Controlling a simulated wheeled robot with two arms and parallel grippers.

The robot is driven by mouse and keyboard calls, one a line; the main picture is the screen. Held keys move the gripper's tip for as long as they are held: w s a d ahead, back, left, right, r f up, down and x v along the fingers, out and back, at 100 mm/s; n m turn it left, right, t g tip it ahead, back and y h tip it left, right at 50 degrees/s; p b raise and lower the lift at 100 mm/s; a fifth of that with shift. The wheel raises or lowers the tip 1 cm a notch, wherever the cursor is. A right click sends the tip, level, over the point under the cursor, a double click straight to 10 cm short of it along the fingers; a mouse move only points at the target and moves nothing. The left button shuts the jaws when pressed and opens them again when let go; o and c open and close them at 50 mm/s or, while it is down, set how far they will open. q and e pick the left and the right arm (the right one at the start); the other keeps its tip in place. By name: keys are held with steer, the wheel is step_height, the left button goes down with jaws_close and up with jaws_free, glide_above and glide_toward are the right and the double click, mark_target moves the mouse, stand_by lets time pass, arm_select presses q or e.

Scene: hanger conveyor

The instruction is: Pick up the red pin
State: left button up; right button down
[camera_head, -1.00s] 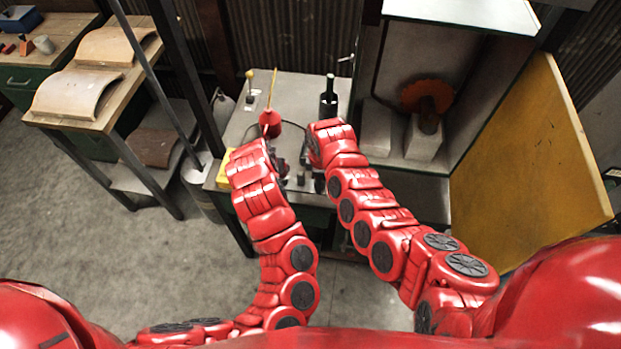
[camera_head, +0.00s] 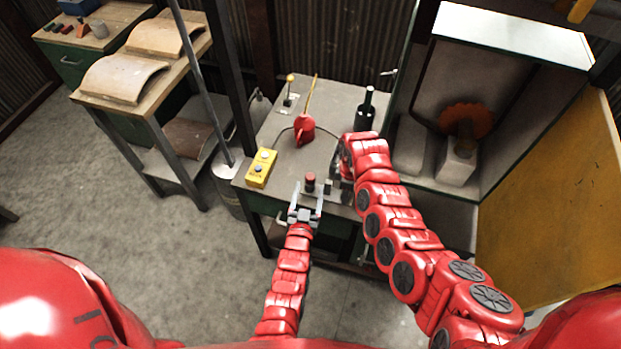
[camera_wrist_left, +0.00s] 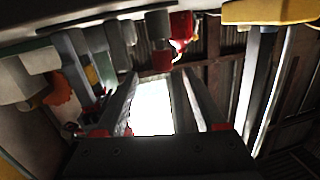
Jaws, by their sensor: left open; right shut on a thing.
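The red pin (camera_head: 310,179), short with a red top and dark lower part, stands upright near the front edge of the work table (camera_head: 275,137). My left gripper (camera_head: 307,190) is open and empty at the table's front edge, just in front of the pin and apart from it. In the left wrist view, its fingers (camera_wrist_left: 160,90) are spread and the pin's red end (camera_wrist_left: 160,61) shows beyond them. My right gripper (camera_head: 340,168) is at the table's right side, mostly hidden by its own arm; what it holds cannot be made out.
A dark block (camera_head: 328,186) stands just right of the pin. A yellow button box (camera_head: 261,168) lies to the left. A red pointed thing (camera_head: 305,128) and a dark bottle (camera_head: 366,112) stand farther back.

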mark_target(308, 182)
arm_select(q)
steer(key=w, duration=0.2)
steer(key=w+t, duration=0.1)
steer(key=shift+w+a+f+n, duration=0.25)
steer(key=shift+w+f+n, duration=0.05)
steer(key=shift+f, duration=0.05)
steer(key=shift+w+d+f, duration=0.1)
steer(key=shift+w+d, duration=0.15)
steer(key=shift+w, duration=1.15)
steer(key=shift+w+d+f, duration=0.1)
steer(key=shift+w+d, duration=0.1)
steer(key=shift+w, duration=1.15)
steer(key=shift+r, duration=0.1)
steer(key=shift+c, duration=0.2)
jaws_close()
